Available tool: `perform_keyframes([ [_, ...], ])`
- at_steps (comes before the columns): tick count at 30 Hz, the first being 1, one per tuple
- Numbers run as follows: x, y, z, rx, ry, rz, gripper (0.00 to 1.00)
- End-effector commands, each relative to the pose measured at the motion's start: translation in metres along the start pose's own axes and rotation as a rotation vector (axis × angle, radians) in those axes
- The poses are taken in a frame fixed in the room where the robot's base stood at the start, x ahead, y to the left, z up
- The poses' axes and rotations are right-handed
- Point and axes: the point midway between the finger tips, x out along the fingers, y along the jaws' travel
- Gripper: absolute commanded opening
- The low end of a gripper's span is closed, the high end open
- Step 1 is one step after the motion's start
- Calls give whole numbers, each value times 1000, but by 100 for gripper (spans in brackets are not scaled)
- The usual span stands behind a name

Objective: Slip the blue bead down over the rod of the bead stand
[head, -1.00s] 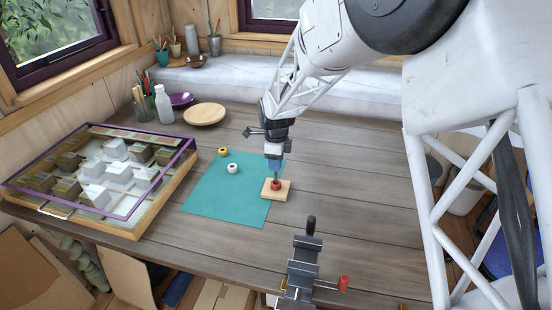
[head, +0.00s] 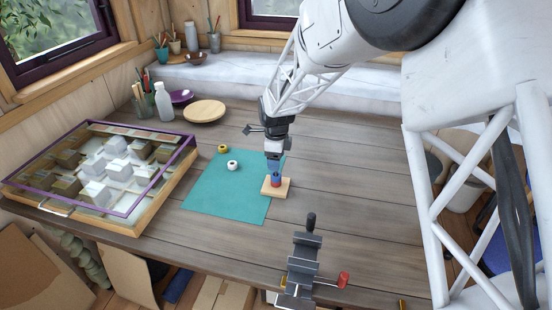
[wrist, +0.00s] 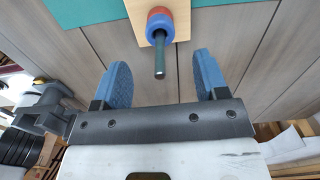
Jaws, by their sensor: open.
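The blue bead (wrist: 159,33) is around the rod (wrist: 160,65) of the bead stand (wrist: 143,19), resting against the red bead (wrist: 159,14) beneath it. The rod's free end sticks out past the blue bead. In the head view the wooden stand base (head: 284,190) is at the right edge of the teal mat, with the red bead (head: 276,184) low on it. My gripper (wrist: 161,64) is open, its blue fingers apart on either side of the rod and clear of the beads. In the head view my gripper (head: 275,168) is just above the stand and partly hides the rod.
A white bead (head: 232,165) and a yellow bead (head: 222,149) lie on the teal mat (head: 225,200). A glass-topped case (head: 150,225) stands at left. A dark clamp-like device (head: 302,262) is at the front edge. The table right of the stand is clear.

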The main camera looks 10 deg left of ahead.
Motion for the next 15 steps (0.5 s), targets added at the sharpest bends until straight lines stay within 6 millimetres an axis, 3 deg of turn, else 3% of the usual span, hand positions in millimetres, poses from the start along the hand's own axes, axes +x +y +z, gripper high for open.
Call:
perform_keyframes([
  [7,-13,0,0,0,-1,-2,67],
  [15,-45,0,0,0,-1,-2,67],
])
